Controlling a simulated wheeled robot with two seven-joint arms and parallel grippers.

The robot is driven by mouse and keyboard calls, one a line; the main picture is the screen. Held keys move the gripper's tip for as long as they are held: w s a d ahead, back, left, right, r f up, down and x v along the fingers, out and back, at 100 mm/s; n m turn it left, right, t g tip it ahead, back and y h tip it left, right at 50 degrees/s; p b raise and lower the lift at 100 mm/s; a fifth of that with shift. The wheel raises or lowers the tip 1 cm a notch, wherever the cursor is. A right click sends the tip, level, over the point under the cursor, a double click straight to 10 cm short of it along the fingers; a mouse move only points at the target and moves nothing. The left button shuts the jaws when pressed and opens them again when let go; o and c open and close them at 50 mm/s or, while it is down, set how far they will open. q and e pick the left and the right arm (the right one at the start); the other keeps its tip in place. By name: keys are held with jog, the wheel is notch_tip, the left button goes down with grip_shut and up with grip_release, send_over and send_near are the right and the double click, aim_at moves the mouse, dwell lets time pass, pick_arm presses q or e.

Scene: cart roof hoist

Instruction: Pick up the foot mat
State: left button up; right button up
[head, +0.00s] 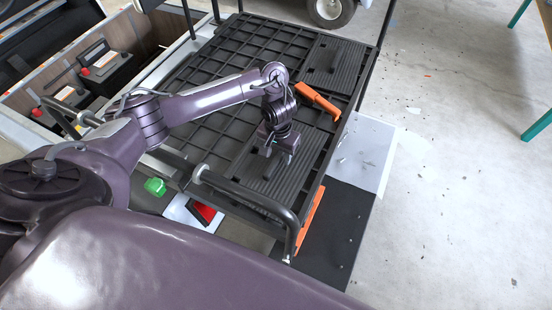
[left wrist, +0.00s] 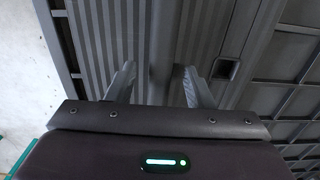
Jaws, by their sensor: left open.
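The foot mat appears to be the near dark ribbed panel (head: 308,150), lying flat on the black grid platform. Its ribs also fill the left wrist view (left wrist: 98,40), with a raised dark bar (left wrist: 162,38) along its middle. My left gripper (head: 279,150) points down over this panel. In the left wrist view the left gripper (left wrist: 158,80) has its two fingers apart, on either side of the bar. Whether they touch it I cannot tell. A second similar ribbed panel (head: 345,62) lies farther back. My right gripper is not in view.
The platform (head: 212,62) has a black tube rail (head: 245,190) at its near edge and posts at its corners. An orange handle (head: 317,100) sits beside the near panel. Batteries (head: 102,68) stand in a bay at left. Open concrete floor (head: 450,190) lies at right.

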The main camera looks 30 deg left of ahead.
pick_arm(q)
jog(key=shift+c, duration=0.2)
grip_shut()
dwell(0.4)
